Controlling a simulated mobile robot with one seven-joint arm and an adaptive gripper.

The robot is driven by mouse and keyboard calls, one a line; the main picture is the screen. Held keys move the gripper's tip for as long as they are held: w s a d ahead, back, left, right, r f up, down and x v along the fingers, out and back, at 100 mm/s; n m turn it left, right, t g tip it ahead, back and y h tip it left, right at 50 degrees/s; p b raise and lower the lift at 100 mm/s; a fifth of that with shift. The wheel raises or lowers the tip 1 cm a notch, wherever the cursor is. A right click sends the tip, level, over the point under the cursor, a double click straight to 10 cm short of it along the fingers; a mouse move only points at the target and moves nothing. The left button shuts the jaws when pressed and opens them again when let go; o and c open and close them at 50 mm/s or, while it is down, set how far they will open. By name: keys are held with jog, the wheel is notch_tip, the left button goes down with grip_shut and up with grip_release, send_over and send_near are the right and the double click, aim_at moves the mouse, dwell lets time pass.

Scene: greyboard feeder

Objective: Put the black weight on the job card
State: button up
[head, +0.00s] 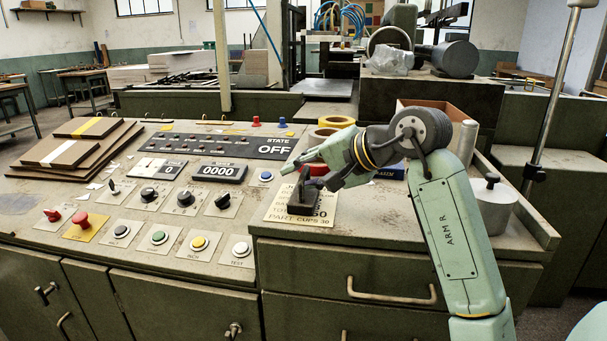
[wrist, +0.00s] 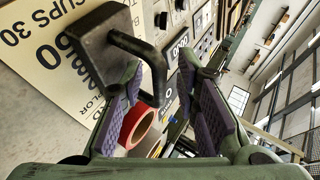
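The black weight (head: 303,206), a dark block with a bent handle, sits flat on the cream job card (head: 287,207) on the right-hand worktop. My gripper (head: 303,169) is just above and behind the weight in the head view. In the wrist view my gripper (wrist: 162,64) has its purple-padded fingers spread wide, with nothing held between them. The exact gap between the handle and the near finger is unclear.
A red tape roll (wrist: 138,126) lies close behind the card, with yellow rolls (head: 336,121) farther back. A grey round canister (head: 493,205) stands at the right. The control panel with a red button (head: 83,220) and a counter (head: 218,171) lies left.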

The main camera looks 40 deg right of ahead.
jog(key=shift+r, duration=0.25)
jog(key=b+v, duration=0.1)
jog(key=v, duration=1.1)
jog(key=shift+f, duration=0.1)
